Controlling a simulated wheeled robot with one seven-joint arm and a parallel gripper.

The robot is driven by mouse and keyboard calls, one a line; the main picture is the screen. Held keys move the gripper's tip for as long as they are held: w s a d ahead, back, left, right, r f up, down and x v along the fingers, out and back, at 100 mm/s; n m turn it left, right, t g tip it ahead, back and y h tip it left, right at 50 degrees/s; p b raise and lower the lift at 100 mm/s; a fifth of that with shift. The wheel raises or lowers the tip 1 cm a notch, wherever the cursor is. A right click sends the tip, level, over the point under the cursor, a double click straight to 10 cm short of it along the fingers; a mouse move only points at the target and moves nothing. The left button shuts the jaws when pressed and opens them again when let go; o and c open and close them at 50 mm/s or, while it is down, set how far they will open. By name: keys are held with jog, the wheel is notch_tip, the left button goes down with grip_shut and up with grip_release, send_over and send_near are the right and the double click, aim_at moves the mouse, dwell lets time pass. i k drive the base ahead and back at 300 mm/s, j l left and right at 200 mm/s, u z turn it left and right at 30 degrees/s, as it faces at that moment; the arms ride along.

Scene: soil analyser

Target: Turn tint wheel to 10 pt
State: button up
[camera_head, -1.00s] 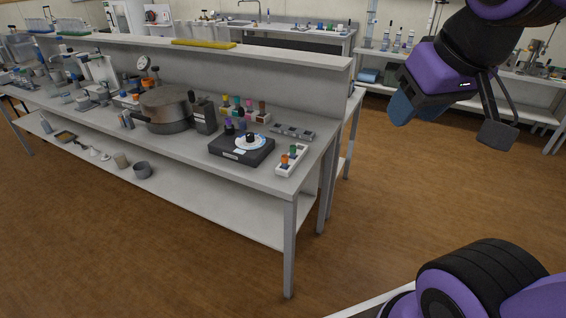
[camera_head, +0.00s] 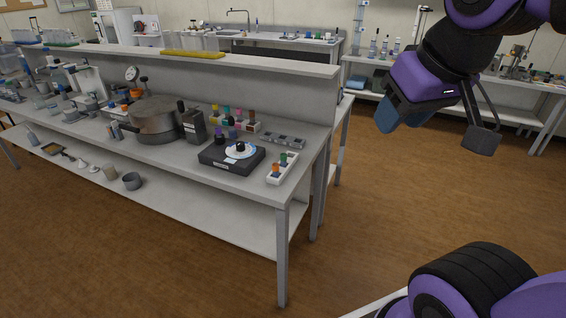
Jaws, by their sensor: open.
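The tint wheel looks to be the white disc with a dark knob (camera_head: 240,149), on top of a black box (camera_head: 216,161) near the right end of the grey bench. Its markings are too small to read, so I cannot tell its setting. My gripper (camera_head: 436,134) is open and empty at the upper right, in the air over the floor, well to the right of the bench and apart from the wheel. One finger is blue on its face, the other is dark grey.
The grey bench (camera_head: 190,183) has a raised back shelf. A white rack (camera_head: 271,178) with orange and green caps stands right of the black box. A large metal pot (camera_head: 154,130) and a dark block (camera_head: 193,127) stand left. The wooden floor right of the bench is clear.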

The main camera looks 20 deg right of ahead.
aim_at(241, 150)
jog(key=i+j+u, duration=0.1)
jog(key=i+j, duration=0.3)
jog(key=i+j+u, duration=0.15)
jog(key=i+j, duration=0.2)
jog(key=i, duration=0.2)
